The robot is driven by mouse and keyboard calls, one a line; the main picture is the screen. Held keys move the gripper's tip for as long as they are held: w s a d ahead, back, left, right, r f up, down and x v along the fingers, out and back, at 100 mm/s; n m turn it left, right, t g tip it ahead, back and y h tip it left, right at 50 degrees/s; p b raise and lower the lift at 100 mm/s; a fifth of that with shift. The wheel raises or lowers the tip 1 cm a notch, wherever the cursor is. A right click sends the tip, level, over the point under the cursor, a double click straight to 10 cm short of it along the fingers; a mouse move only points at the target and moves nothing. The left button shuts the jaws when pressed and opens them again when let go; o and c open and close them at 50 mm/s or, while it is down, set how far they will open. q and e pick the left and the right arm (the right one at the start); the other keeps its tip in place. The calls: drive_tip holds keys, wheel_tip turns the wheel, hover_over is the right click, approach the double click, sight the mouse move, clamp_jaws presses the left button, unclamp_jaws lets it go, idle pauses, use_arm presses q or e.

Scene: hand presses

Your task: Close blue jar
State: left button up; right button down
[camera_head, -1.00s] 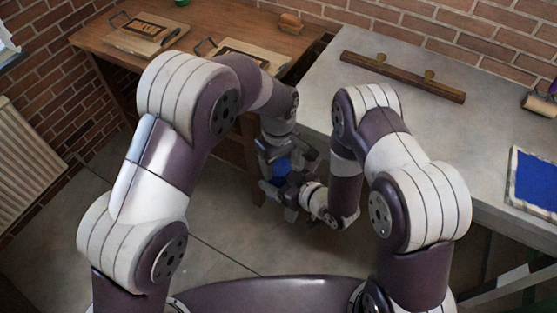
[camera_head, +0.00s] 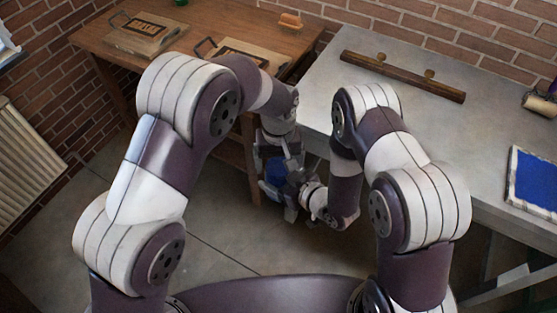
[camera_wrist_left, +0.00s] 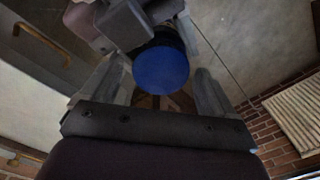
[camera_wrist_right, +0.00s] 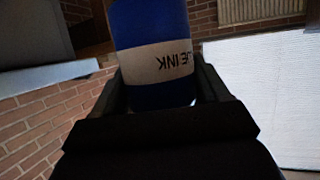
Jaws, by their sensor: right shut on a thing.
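The blue jar (camera_head: 276,172) is held in the air in front of the tables. My right gripper (camera_head: 297,197) is shut on its side. In the right wrist view the jar (camera_wrist_right: 160,60) shows a white label with upside-down lettering ending in "UE INK", between the two fingers. My left gripper (camera_head: 278,152) comes from above at the jar's top. In the left wrist view a round blue top (camera_wrist_left: 160,70) sits between the left fingers, which stand apart with gaps beside it. Whether the top is a fully seated lid cannot be told.
A wooden table (camera_head: 215,20) at the back left carries framed boards (camera_head: 147,33) with handles. A grey table (camera_head: 400,120) at the right carries a wooden bar with knobs (camera_head: 402,77) and a blue pad (camera_head: 535,180). Floor is open below the grippers.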

use_arm(q)
drive_tip(key=shift+r, duration=0.1)
drive_tip(key=shift+r, duration=2.15)
drive_tip(key=shift+c, duration=0.3)
wheel_tip(320, 180, up, 4)
drive_tip(key=n, duration=0.6)
drive_tip(key=shift+f+n, duration=0.25)
drive_tip(key=shift+n, duration=0.05)
drive_tip(key=shift+f, duration=4.05)
